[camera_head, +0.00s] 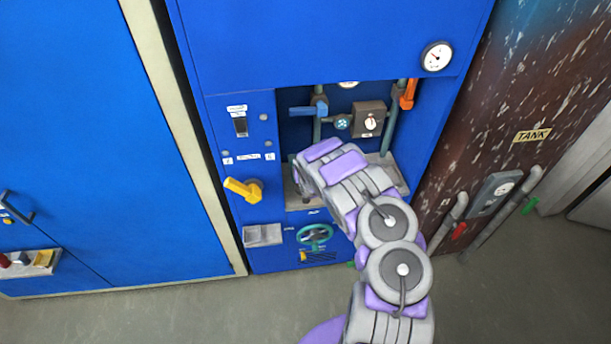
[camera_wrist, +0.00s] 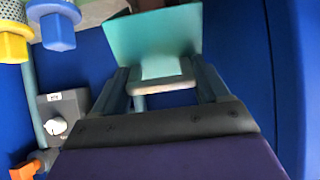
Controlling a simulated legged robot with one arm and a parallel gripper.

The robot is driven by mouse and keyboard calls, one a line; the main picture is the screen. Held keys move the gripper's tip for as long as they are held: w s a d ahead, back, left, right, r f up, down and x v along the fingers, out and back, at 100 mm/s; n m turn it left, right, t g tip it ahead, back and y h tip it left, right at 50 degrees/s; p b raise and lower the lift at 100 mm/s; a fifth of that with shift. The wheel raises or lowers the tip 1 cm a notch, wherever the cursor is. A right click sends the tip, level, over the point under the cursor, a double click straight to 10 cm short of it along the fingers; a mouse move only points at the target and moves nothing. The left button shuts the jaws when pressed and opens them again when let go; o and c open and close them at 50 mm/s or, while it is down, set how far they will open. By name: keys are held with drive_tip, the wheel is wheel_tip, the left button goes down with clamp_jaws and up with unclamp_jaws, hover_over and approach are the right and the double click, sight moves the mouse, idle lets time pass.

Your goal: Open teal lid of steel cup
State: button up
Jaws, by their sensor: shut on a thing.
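In the wrist view, the teal lid (camera_wrist: 150,36) is a flat square plate just beyond my fingertips. A short teal part (camera_wrist: 161,66) runs from it down between the fingers. My gripper (camera_wrist: 162,80) is shut on the teal lid at this part. The steel cup cannot be made out clearly. In the head view, my arm reaches into the recess of the blue cabinet and hides the lid and the cup.
In the wrist view, blue (camera_wrist: 56,30) and yellow (camera_wrist: 12,46) fittings hang at upper left. A grey dial box (camera_wrist: 68,108) and an orange handle (camera_wrist: 24,172) are at left. In the head view, a yellow lever (camera_head: 243,189) and a green valve wheel (camera_head: 314,236) sit close by.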

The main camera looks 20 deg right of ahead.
drive_tip(key=shift+w+d+r+g+y+b, duration=0.15)
drive_tip(key=shift+w+d+r+g+b, duration=0.1)
drive_tip(key=shift+w+r+g+b, duration=0.35)
drive_tip(key=shift+w+d+r+g+y+b, duration=0.15)
drive_tip(key=shift+w+d+r+g+b, duration=0.2)
drive_tip(key=shift+w+g, duration=0.35)
drive_tip(key=shift+w+a+r, duration=0.1)
drive_tip(key=shift+w+a, duration=0.15)
drive_tip(key=shift+w, duration=0.05)
drive_tip(key=shift+w+d+r+g+y+b, duration=0.15)
drive_tip(key=shift+w+r+g+b, duration=0.1)
drive_tip(key=shift+w+g+b, duration=0.25)
drive_tip(key=shift+w+d+r+g+y+b, duration=0.1)
drive_tip(key=shift+w+d+r+g+b, duration=0.1)
drive_tip(key=shift+w+b, duration=0.25)
drive_tip(key=shift+w+d+r+g+y+b, duration=0.15)
drive_tip(key=shift+w+r+g+b, duration=0.15)
drive_tip(key=shift+w, duration=0.35)
drive_tip(key=shift+w+d+r+b, duration=0.2)
drive_tip(key=shift+w, duration=0.5)
drive_tip(key=shift+w+d+r+b, duration=0.15)
drive_tip(key=shift+w+d, duration=0.05)
drive_tip(key=shift+w, duration=0.5)
drive_tip(key=shift+w+d, duration=0.25)
drive_tip(key=shift+w, duration=0.5)
